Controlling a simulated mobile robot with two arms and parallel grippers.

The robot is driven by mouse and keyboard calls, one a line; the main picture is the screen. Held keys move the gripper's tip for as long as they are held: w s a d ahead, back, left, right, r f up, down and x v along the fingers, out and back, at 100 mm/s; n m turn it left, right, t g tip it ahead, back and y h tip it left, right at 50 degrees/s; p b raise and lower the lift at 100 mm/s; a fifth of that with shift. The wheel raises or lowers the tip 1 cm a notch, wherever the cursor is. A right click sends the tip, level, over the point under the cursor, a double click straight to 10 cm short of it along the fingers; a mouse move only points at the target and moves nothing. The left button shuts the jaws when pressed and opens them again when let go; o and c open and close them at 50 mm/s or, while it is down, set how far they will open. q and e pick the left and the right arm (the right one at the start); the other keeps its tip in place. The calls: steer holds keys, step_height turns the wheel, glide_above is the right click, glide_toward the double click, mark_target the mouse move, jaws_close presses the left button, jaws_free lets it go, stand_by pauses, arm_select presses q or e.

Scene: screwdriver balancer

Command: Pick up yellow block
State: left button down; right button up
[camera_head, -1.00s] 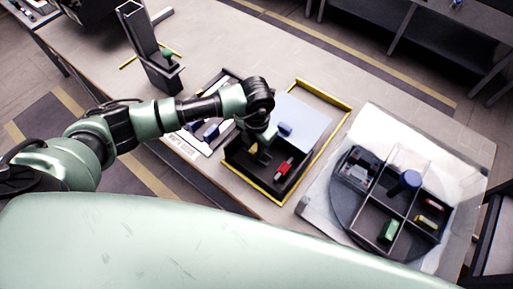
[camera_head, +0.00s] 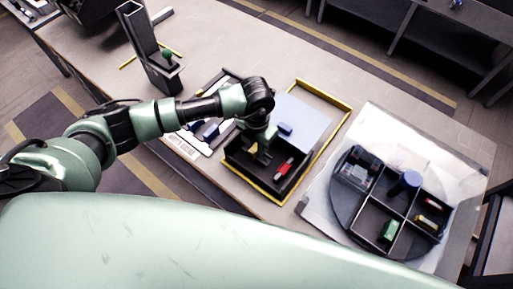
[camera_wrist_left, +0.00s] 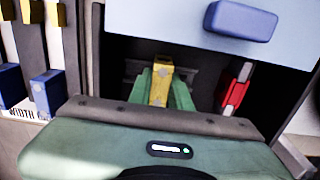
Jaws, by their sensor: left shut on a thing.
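The yellow block (camera_wrist_left: 161,82) stands between the green fingers of my left gripper (camera_wrist_left: 162,92) in the left wrist view. The gripper is shut on it, inside the dark open box. In the head view my left gripper (camera_head: 262,156) reaches down into the box (camera_head: 262,186), and part of the yellow block (camera_head: 252,149) shows beside it. Whether the block touches the box floor cannot be told. My right gripper is in neither view.
A red piece (camera_head: 284,168) lies in the box to the right of the gripper. A pale lid (camera_head: 304,115) with a blue handle (camera_head: 285,129) covers the back part. A round divided tray (camera_head: 371,216) stands to the right. A dark upright stand (camera_head: 143,45) is behind the arm.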

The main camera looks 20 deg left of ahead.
arm_select(q)
steer(key=shift+r, duration=0.2)
step_height(320, 180, up, 20)
steer(key=b, duration=0.4)
steer(key=shift+f, duration=0.15)
